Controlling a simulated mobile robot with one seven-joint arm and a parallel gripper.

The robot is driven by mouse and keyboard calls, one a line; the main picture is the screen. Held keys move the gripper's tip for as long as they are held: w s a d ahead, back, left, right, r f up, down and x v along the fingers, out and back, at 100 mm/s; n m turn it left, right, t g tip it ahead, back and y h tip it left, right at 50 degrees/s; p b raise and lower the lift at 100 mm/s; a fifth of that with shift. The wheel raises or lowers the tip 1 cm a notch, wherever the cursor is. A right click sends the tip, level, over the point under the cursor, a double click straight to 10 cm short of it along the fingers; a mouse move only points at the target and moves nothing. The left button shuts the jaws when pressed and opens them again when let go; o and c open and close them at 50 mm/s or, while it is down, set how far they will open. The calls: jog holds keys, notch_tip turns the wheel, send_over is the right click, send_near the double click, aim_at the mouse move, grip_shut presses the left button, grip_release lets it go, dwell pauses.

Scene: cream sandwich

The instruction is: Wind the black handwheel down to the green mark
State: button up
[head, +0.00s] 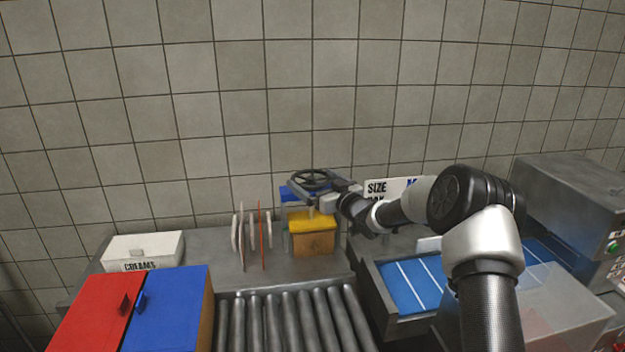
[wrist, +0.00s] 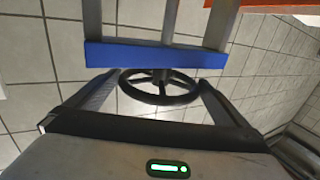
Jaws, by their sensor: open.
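The black handwheel (head: 311,179) is at the back middle, above a blue crosspiece (head: 291,194) of a small frame. In the wrist view the handwheel (wrist: 160,98) lies between the two fingers of my gripper (wrist: 158,84), with a gap showing on both sides. My gripper (head: 322,183) is open in the head view and reaches in from the right at wheel height. Whether a finger touches the rim, I cannot tell. In the wrist view the blue crosspiece (wrist: 155,54) runs just past the wheel between two grey posts. I cannot make out a green mark.
A yellow-topped orange block (head: 312,236) stands below the wheel. Upright thin discs (head: 252,235) stand left of it. A roller conveyor (head: 290,318) runs in front. A SIZE sign (head: 377,188) stands behind my arm. A blue tray (head: 405,290) is at the right.

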jog(key=shift+w+a, duration=0.3)
jog(key=shift+w, duration=0.05)
jog(key=shift+c, duration=0.3)
jog(key=c, duration=0.7)
jog(key=shift+f+h+b, duration=0.15)
jog(key=shift+h+b, duration=0.15)
jog(key=shift+b, duration=0.15)
